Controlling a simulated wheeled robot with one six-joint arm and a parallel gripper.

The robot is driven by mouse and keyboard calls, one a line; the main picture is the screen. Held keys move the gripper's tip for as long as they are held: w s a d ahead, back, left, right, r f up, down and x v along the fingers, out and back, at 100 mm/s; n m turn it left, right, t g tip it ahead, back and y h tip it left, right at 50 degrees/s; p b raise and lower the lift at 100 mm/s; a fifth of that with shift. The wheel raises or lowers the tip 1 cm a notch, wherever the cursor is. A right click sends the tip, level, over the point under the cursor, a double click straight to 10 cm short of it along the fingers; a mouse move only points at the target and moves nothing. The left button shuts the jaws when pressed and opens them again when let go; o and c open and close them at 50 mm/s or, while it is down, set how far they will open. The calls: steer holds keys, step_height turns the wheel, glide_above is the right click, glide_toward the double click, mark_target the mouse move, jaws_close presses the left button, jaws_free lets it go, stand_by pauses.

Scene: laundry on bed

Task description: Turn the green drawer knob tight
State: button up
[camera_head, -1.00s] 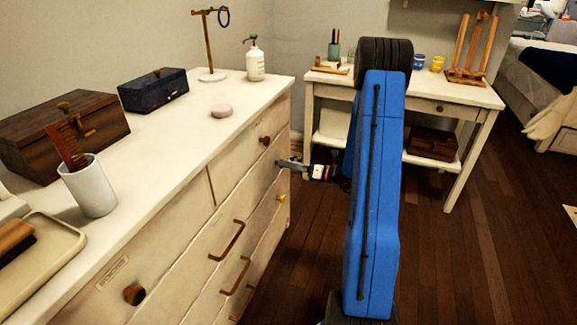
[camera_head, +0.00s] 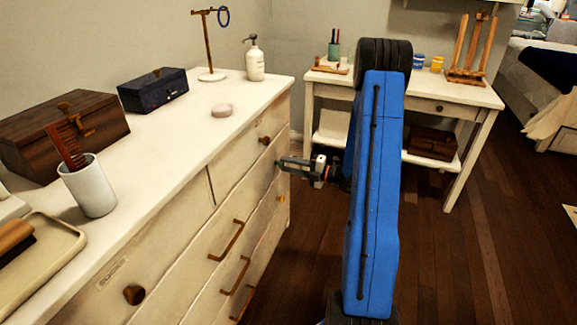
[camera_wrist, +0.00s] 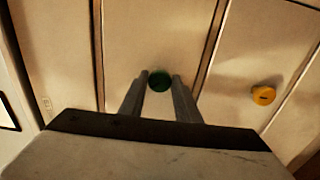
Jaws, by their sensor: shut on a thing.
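The green knob (camera_wrist: 160,81) sits on a cream drawer front and shows between my gripper's two fingertips in the wrist view. In the head view it is mostly hidden, with only a bit of green at the fingertips (camera_head: 279,165). My gripper (camera_wrist: 159,78) is shut on the knob, one finger on each side. In the head view my gripper reaches from the right to the front of the cream dresser (camera_head: 222,185). How tight the knob is cannot be seen.
A yellow knob (camera_wrist: 263,95) is on the neighbouring drawer front. A brown knob (camera_head: 265,140) is above my gripper on the dresser. A white side table (camera_head: 470,92) stands behind my arm. Bare wooden floor lies to the right.

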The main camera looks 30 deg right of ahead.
steer(key=shift+f+m, duration=0.15)
steer(key=shift+m, duration=3.45)
steer(key=o, duration=1)
steer(key=shift+s+d, duration=0.1)
steer(key=v, duration=1.7)
steer(key=shift+s, duration=0.1)
